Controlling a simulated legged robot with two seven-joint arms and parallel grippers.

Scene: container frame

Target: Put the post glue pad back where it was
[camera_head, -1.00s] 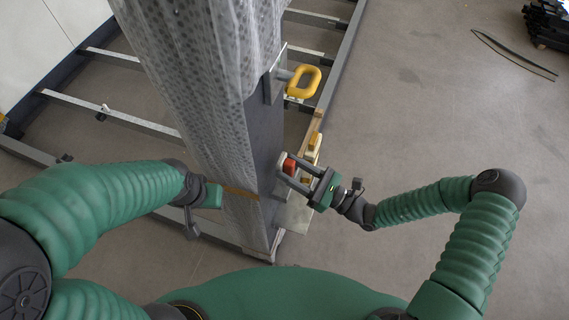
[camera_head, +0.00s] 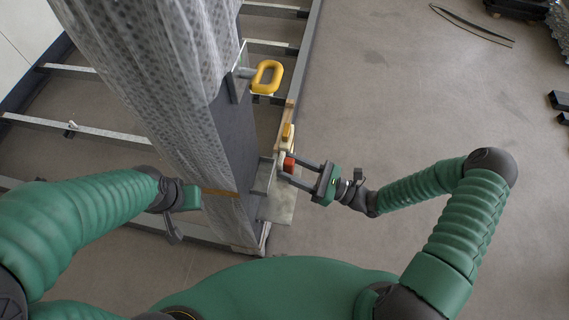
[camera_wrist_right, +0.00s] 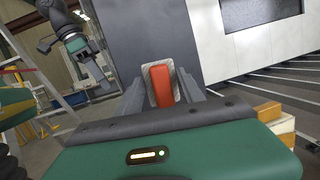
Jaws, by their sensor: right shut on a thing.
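The post (camera_head: 232,125) stands upright, with a dark grey face and bubble wrap around its other side. My right gripper (camera_head: 288,167) is shut on a red-orange handle block with a pale pad behind it, which looks like the glue pad (camera_head: 289,164). In the right wrist view the glue pad (camera_wrist_right: 161,86) sits between the two fingers, facing the dark post face (camera_wrist_right: 150,40). In the head view it is a little right of the post's lower part, apparently apart from it. My left gripper (camera_head: 188,198) is beside the wrapped side of the post; its fingers are not clear.
A small yellow piece (camera_head: 287,136) sits on a wooden strip just beyond the pad. Grey frame rails (camera_head: 90,132) cross the floor at left. The floor on the right is mostly clear.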

